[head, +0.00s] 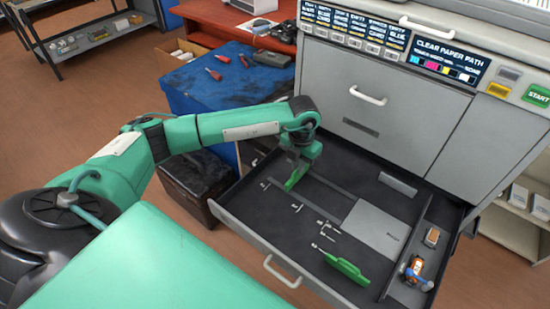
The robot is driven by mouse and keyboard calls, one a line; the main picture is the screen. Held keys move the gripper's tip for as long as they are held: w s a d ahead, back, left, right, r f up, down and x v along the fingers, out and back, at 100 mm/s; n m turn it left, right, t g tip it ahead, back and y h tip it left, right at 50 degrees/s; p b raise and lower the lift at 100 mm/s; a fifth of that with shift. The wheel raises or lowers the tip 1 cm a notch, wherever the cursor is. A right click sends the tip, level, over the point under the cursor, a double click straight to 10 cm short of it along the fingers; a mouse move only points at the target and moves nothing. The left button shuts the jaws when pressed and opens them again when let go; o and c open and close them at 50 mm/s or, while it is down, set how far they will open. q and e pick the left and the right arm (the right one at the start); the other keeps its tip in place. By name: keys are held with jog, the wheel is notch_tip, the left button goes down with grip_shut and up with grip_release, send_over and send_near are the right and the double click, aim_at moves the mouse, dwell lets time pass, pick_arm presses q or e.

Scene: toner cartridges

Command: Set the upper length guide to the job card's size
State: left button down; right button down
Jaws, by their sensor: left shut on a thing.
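A paper drawer (236,220) is pulled out of the grey printer, with a dark floor and small white marks on it. My left gripper (295,172) reaches down into the drawer's far left part. It is shut on a green piece (291,181), which looks like a length guide standing at the end of a grey slot. The jaws partly hide it. A second green guide (346,268) stands near the drawer's front right. A grey plate (376,227) lies between them. The marks' sizes are too small to read, and I cannot make out a job card. My right gripper is not in view.
A side compartment at the drawer's right holds an orange and blue item (416,274) and a small brown block (432,237). The drawer handle (282,272) sticks out in front. A black bin (198,183) and a blue-covered table (227,78) stand at left.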

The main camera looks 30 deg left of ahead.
pick_arm(q)
jog(key=shift+s+d, duration=0.15)
jog(key=shift+d, duration=1.7)
jog(key=shift+s+d, duration=0.1)
jog(key=shift+d, duration=1)
jog(key=c, duration=1.7)
grip_release()
jog(key=shift+a, duration=0.1)
jog(key=shift+r, duration=0.1)
notch_tip(320, 180, up, 7)
jog(key=p, duration=0.3)
